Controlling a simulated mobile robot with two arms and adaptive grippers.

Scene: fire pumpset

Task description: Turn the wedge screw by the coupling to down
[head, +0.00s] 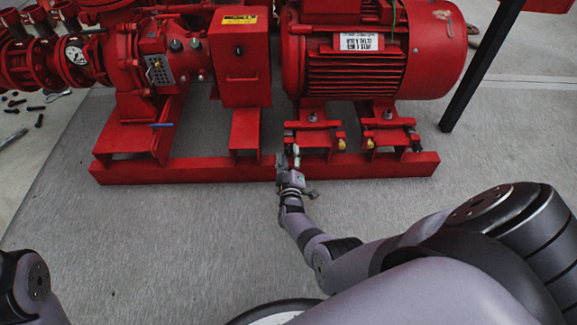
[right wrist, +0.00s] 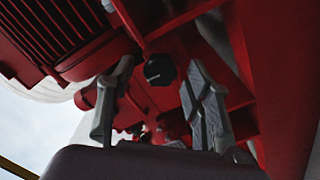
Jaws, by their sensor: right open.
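The red motor (head: 375,55) stands on two feet above the red base rail (head: 220,172). My right gripper (head: 288,158) is at the front of the motor's left foot, the one nearer the coupling guard. In the right wrist view, its two grey fingers (right wrist: 158,100) are spread apart. A dark screw head (right wrist: 159,70) shows between and beyond them, with a light mark across its face; it seems to be the wedge screw by the coupling. I cannot tell that either finger touches it. In the head view my gripper hides this screw. My left gripper is out of view.
The red coupling guard box (head: 240,60) stands left of the motor. A yellow-tipped screw (head: 342,144) sits at the same foot's right side. Several loose bolts (head: 38,120) lie on the floor far left. The grey floor (head: 180,235) in front is clear.

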